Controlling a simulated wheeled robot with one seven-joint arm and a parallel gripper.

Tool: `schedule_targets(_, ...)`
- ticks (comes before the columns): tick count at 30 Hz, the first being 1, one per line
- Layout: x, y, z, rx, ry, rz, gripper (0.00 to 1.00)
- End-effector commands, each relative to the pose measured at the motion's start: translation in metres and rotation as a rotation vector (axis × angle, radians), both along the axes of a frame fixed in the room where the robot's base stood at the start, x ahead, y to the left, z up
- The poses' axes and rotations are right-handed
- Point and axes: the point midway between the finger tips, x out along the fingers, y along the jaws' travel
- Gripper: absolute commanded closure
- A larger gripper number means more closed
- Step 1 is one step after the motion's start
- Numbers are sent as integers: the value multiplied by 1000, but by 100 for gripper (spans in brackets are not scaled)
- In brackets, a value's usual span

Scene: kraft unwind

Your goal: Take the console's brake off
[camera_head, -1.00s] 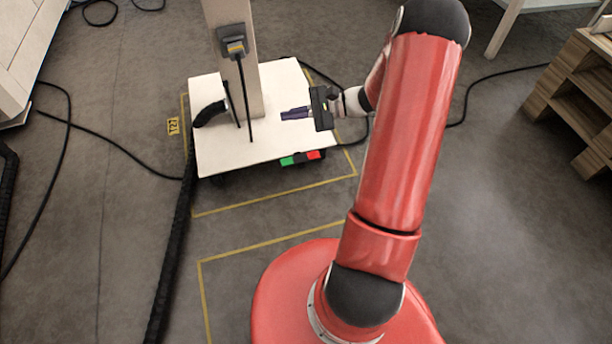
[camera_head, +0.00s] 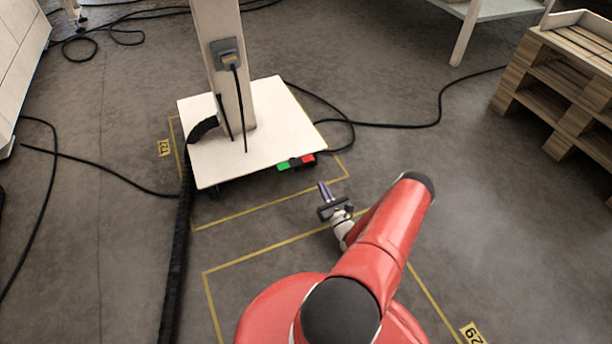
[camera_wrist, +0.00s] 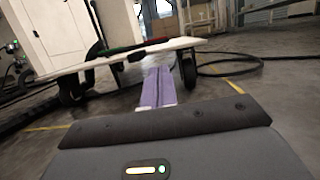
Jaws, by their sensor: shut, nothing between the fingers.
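The console is a white wheeled base (camera_head: 262,128) with a beige column (camera_head: 236,75), standing inside a yellow floor outline. On its near edge are a green pedal (camera_head: 283,166) and a red pedal (camera_head: 307,159) side by side; which one is pressed down I cannot tell. In the wrist view the green pedal (camera_wrist: 112,50) and the red pedal (camera_wrist: 155,41) show along the base's edge, with a dark caster (camera_wrist: 188,72) below. My gripper (camera_head: 323,187) has purple fingers, shut and empty. It is low in front of the console, just short of the pedals and apart from them.
A thick black hose (camera_head: 180,240) runs down the console's left side. A black cable (camera_head: 400,125) curves over the floor to its right. Wooden pallets (camera_head: 570,85) stand at the far right. The floor between them and my arm is clear.

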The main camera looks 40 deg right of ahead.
Motion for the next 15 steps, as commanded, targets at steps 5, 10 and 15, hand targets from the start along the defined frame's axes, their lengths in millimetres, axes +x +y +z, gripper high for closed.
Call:
schedule_targets(5, -7, -3, -10, 18, 0, -40, 100)
schedule_targets(10, -7, -3, -10, 18, 1, -40, 100)
schedule_targets(15, -5, -3, -10, 18, 1, -38, 100)
